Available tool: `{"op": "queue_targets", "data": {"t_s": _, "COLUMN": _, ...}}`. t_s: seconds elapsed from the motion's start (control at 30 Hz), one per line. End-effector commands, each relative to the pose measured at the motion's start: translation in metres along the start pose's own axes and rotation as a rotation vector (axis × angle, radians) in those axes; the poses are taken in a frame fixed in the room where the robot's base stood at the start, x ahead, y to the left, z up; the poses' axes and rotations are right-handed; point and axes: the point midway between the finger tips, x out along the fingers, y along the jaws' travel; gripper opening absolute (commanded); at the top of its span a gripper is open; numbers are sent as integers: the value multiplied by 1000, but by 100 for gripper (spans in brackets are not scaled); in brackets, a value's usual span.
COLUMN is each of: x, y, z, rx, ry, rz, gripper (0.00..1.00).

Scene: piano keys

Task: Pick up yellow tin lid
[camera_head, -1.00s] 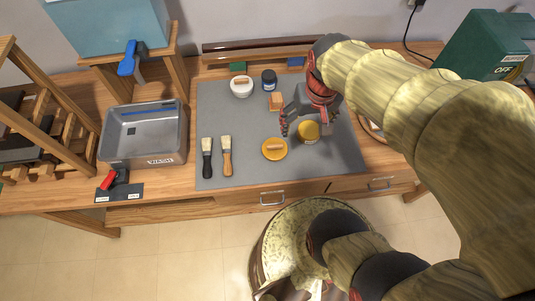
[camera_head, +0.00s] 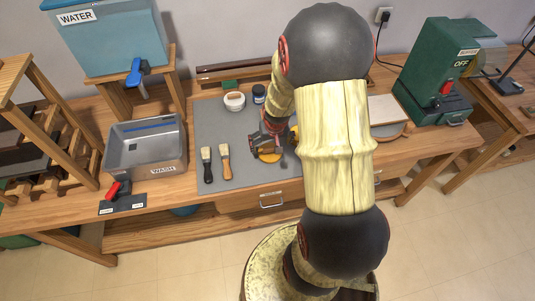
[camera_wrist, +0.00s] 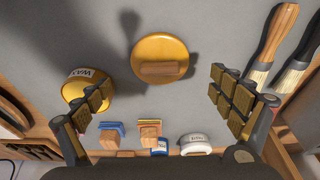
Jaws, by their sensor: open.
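The yellow tin lid (camera_wrist: 160,50) is a round yellow disc with a wooden block-like handle across it, lying flat on the grey mat (camera_wrist: 215,25). In the head view the lid (camera_head: 268,158) shows partly, below my gripper (camera_head: 268,146). In the wrist view my gripper (camera_wrist: 163,92) is open and empty, its padded fingers wide apart. The lid lies ahead, between the finger lines and beyond the fingertips, not touched. A yellow tin marked WAX (camera_wrist: 90,88) stands by the left finger; my arm mostly hides it in the head view.
Two brushes (camera_head: 225,162) lie left of the lid in the head view. A white pot (camera_head: 234,101) and a dark blue jar (camera_head: 259,94) stand at the back of the mat. A metal wash basin (camera_head: 146,148) is further left, and a green machine (camera_head: 436,75) stands right.

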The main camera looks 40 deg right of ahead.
Motion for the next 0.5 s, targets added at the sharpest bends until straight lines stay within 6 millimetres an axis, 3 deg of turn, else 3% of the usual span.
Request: {"op": "queue_targets", "data": {"t_s": 0.5, "x": 54, "y": -1, "z": -3, "rx": 0, "ry": 0, "rz": 1, "gripper": 94}}
